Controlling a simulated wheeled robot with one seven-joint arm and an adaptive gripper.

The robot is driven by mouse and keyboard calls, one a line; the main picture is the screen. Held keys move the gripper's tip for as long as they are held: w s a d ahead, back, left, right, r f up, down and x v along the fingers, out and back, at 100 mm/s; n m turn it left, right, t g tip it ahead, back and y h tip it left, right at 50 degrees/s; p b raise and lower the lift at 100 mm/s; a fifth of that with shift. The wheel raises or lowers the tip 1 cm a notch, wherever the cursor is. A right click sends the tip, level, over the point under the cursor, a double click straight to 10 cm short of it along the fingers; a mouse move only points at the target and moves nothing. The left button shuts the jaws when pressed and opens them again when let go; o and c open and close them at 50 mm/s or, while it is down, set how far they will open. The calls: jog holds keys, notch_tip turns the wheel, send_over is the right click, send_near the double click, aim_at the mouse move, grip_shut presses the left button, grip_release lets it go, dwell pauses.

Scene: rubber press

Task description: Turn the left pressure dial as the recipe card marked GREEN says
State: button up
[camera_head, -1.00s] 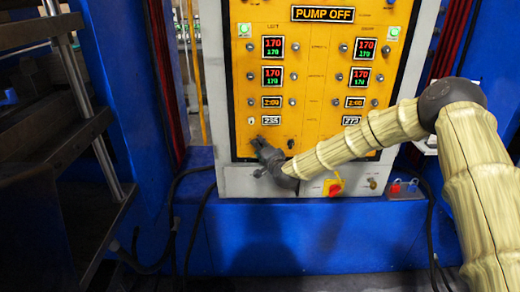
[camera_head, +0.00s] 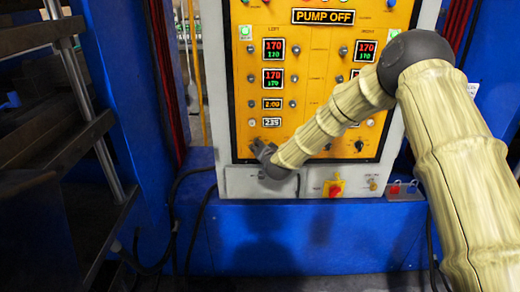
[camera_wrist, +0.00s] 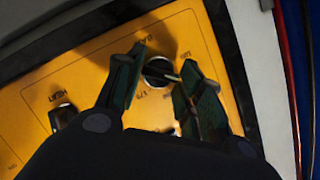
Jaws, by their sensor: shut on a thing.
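The left pressure dial is a black round knob (camera_wrist: 158,70) on the yellow panel, with small markings around it. In the wrist view my gripper (camera_wrist: 160,72) has one finger on each side of the knob and is shut on it. In the head view my gripper (camera_head: 262,149) is at the lower left of the panel (camera_head: 312,108), and it hides the dial there. The dial's exact setting is hard to read. I cannot make out a recipe card marked GREEN in these frames.
A similar black dial (camera_head: 359,145) sits at the panel's lower right. In the wrist view another dark knob (camera_wrist: 63,115) is to the left. A red and yellow switch (camera_head: 334,187) and padlocks (camera_head: 403,188) are below. The display (camera_head: 323,17) reads PUMP OFF.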

jog(key=shift+f, duration=0.1)
jog(key=o, duration=1)
jog(key=v, duration=1.2)
